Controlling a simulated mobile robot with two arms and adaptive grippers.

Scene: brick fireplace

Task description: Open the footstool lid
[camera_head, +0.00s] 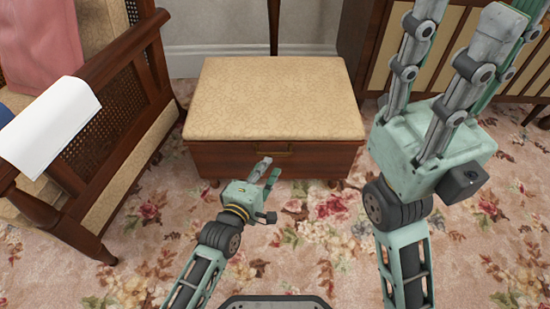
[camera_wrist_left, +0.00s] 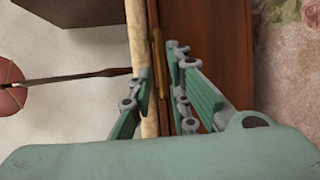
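The footstool (camera_head: 215,160) is a dark wooden box with a beige patterned padded lid (camera_head: 275,95). The lid lies flat and closed. A slim handle (camera_head: 289,151) is on the upper front face. My left gripper (camera_head: 269,169) is open in front of the footstool, close to the handle. In the left wrist view, its fingers (camera_wrist_left: 164,75) are spread, with the pale lid edge (camera_wrist_left: 138,30) and the handle (camera_wrist_left: 158,58) showing between and beyond them. I cannot tell whether they touch. My right gripper (camera_head: 462,20) is raised at the right, open and empty.
A wooden armchair (camera_head: 130,85) with cane sides stands at the left, with a white cloth (camera_head: 50,125) over its arm. Another wooden piece of furniture (camera_head: 460,55) stands at the back right. The floral carpet (camera_head: 320,240) in front is clear.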

